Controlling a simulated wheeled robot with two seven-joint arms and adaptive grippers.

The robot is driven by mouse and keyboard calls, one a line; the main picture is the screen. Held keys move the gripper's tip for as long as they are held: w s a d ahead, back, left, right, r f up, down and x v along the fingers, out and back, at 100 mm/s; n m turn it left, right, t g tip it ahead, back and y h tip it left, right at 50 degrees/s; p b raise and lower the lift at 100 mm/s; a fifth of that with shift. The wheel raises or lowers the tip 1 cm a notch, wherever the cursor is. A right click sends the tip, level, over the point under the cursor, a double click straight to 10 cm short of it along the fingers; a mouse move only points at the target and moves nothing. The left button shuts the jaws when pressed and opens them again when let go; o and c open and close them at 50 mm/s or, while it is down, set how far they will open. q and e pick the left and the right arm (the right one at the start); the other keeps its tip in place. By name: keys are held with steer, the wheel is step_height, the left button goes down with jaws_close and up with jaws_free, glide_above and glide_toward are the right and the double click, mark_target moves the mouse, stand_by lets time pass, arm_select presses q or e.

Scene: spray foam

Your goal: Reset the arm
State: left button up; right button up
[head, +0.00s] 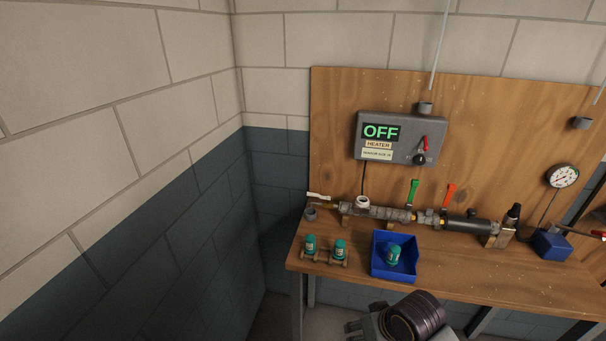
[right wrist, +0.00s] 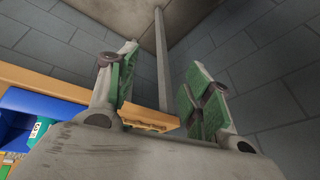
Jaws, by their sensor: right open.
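My right gripper (right wrist: 160,85) is open in the right wrist view, with green pads on its two fingers and nothing between them. In the head view my right arm (head: 412,318) shows at the bottom, in front of the table's front edge and below the blue bin. Its gripper end points left and is apart from the bench objects. My left arm and gripper are not in view.
A wooden bench (head: 460,285) carries a blue bin (head: 374,262) holding a teal canister (head: 393,256). Two more teal canisters (head: 310,244) stand in a wooden rack to its left. Behind runs a pipe with green and red valves, under a heater box (head: 398,139) reading OFF.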

steer(key=shift+s+d+f+h, duration=1.2)
steer(key=shift+s+d+f, duration=0.65)
steer(key=shift+s+d, duration=1.65)
step_height(320, 180, down, 33)
steer(key=s+g, duration=0.2)
steer(key=s+d+f, duration=0.2)
steer(key=s+f, duration=0.8)
steer(key=s, duration=0.1)
steer(key=s+d+f, duration=0.2)
steer(key=s+f, duration=0.8)
steer(key=s, duration=0.1)
steer(key=shift+s+d+g, duration=0.25)
steer(key=shift+s+g, duration=0.1)
steer(key=shift+g, duration=0.05)
